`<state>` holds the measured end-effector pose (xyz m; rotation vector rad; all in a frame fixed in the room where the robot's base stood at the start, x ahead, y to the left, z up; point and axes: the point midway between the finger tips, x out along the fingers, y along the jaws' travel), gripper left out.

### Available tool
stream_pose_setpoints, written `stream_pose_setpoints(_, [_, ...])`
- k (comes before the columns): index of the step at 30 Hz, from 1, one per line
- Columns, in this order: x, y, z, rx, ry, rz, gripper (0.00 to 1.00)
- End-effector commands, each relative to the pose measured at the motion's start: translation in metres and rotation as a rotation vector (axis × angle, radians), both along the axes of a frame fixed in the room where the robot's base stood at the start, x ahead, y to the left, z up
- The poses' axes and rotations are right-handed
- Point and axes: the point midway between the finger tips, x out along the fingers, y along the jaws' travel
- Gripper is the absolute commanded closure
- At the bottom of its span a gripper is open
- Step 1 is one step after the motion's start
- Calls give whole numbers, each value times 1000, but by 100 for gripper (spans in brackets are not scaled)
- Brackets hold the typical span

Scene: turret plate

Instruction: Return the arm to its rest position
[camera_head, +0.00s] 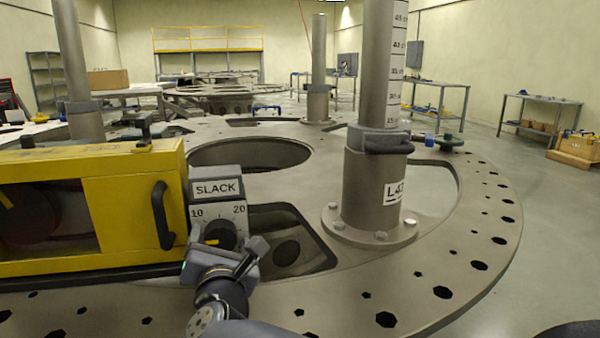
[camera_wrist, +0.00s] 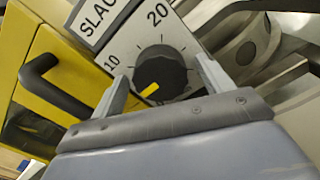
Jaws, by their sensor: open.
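My gripper (camera_head: 222,250) is open in front of the grey SLACK box (camera_head: 214,186). In the wrist view my gripper (camera_wrist: 160,85) shows its two fingers apart, one on each side of the black dial knob (camera_wrist: 161,72). I cannot tell whether they touch the knob. The knob (camera_head: 219,234) has a yellow pointer, which points to the lower left in the wrist view, near the 10 side of the scale. In the head view my gripper partly covers the lower part of the box.
A yellow machine (camera_head: 130,210) with a black handle (camera_head: 162,215) stands just left of the box. A thick upright post (camera_head: 372,190) is bolted to the large round plate (camera_head: 470,215) at right. The plate has cutouts and holes. Benches (camera_head: 440,90) stand farther back.

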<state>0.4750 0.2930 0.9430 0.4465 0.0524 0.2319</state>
Motion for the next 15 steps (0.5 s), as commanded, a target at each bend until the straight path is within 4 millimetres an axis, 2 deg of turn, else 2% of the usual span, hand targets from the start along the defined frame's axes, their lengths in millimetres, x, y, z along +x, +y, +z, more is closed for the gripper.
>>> stream_pose_setpoints(15, [0,0,4,-303,-71,1,25])
